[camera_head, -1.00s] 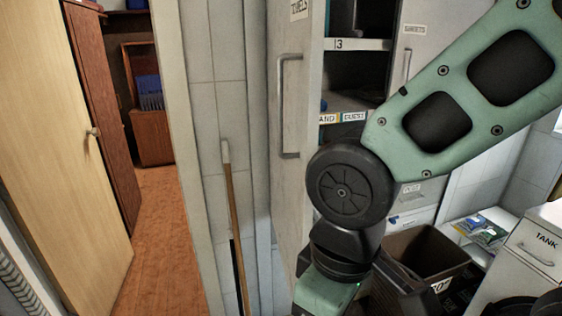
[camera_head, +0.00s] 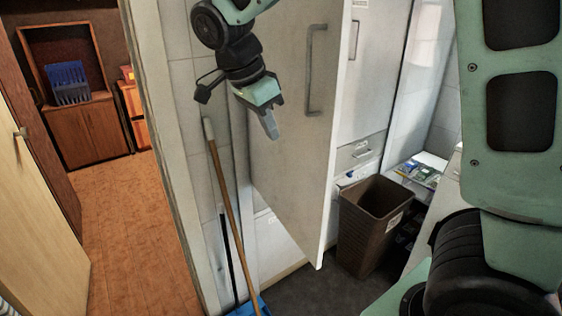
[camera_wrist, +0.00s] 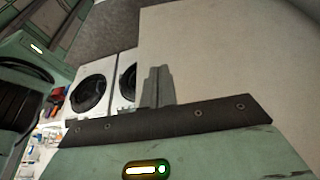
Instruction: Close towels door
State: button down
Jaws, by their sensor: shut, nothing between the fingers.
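The towels door (camera_head: 290,165) is a tall pale panel with a grey bar handle (camera_head: 315,70) near its right edge. It stands ajar, its lower right corner jutting into the room. My gripper (camera_head: 270,127) is in front of the handle face, left of the handle, with its fingers shut, empty and pointing down. I cannot tell if it touches the door. In the wrist view my shut fingers (camera_wrist: 155,88) stand beside a large pale panel (camera_wrist: 220,50), probably this door. The shelves behind the door are hidden.
A brown bin (camera_head: 372,222) stands on the floor right of the door. A wooden-handled broom (camera_head: 225,190) leans on the tiled wall at left. A doorway to a room with an orange floor (camera_head: 130,235) is further left. White washers (camera_wrist: 92,92) show in the wrist view.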

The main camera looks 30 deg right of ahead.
aim_at(301, 156)
jog(key=shift+m, duration=0.3)
jog(key=shift+s+d+f+p, duration=0.15)
jog(key=shift+d+f+p, duration=1)
jog(key=shift+d+f, duration=1)
jog(key=shift+s+d+f+p, duration=0.1)
jog(key=shift+d+f+p, duration=1)
jog(key=shift+d+f, duration=1)
jog(key=shift+a+f, duration=0.25)
